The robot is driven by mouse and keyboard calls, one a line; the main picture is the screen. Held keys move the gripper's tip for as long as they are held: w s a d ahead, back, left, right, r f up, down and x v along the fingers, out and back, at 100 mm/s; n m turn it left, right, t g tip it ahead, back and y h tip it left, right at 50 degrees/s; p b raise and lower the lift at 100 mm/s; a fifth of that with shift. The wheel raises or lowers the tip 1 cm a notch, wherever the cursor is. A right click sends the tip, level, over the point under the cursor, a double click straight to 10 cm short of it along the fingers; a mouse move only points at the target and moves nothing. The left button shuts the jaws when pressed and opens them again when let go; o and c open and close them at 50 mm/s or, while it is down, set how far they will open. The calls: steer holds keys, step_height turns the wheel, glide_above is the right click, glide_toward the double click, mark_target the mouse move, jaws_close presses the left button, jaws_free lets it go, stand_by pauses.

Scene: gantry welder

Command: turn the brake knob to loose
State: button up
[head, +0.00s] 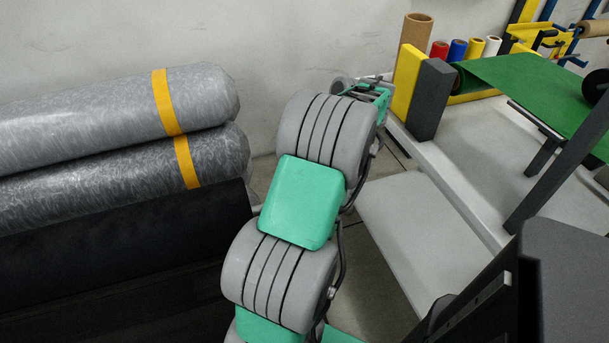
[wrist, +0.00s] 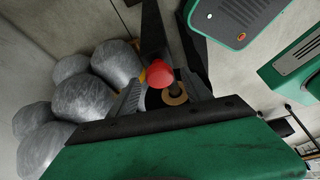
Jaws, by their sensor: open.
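A red rounded knob (wrist: 160,74), which I take to be the brake knob, shows in the wrist view. It appears between the tips of my gripper (wrist: 161,92), near a dark upright bar. My gripper's two grey ribbed fingers are apart, one on each side of the knob in the picture. I cannot tell whether either finger touches it. In the head view, my arm hides the knob, and my gripper's fingers cannot be made out. The knob's setting cannot be read.
Plastic-wrapped rolls with yellow bands (head: 110,105) are stacked at the left; their ends show in the wrist view (wrist: 112,72). A pale table (head: 460,150) with a green sheet (head: 520,85) and several small coloured rolls stands at the right. A yellow-and-grey block (head: 430,100) stands at its corner.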

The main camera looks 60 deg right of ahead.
steer(key=p+v, duration=0.1)
steer(key=v, duration=0.4)
steer(key=w+a+r+m+g+p, duration=0.1)
steer(key=w+a+r+p, duration=0.3)
steer(key=w+a, duration=0.5)
steer(key=w+a+r+m+p, duration=0.1)
steer(key=w+a+r+p, duration=0.1)
steer(key=w+a+r, duration=0.55)
steer(key=w+a+r+m+h+p, duration=0.1)
steer(key=w+a, duration=0.1)
steer(key=a, duration=0.5)
steer(key=w+a+r+m+h+p, duration=0.1)
steer(key=w+a, duration=0.2)
steer(key=a, duration=0.4)
steer(key=s+a+m+p, duration=0.1)
steer(key=s+a+p, duration=0.1)
steer(key=a, duration=0.5)
steer(key=s+a+m+p, duration=0.1)
steer(key=s+a+m, duration=0.1)
steer(key=s+a, duration=0.2)
steer(key=a+r, duration=0.1)
steer(key=a, duration=0.2)
steer(key=shift+t+h+p, duration=0.3)
steer(key=shift+h+p, duration=0.05)
steer(key=shift+h, duration=0.05)
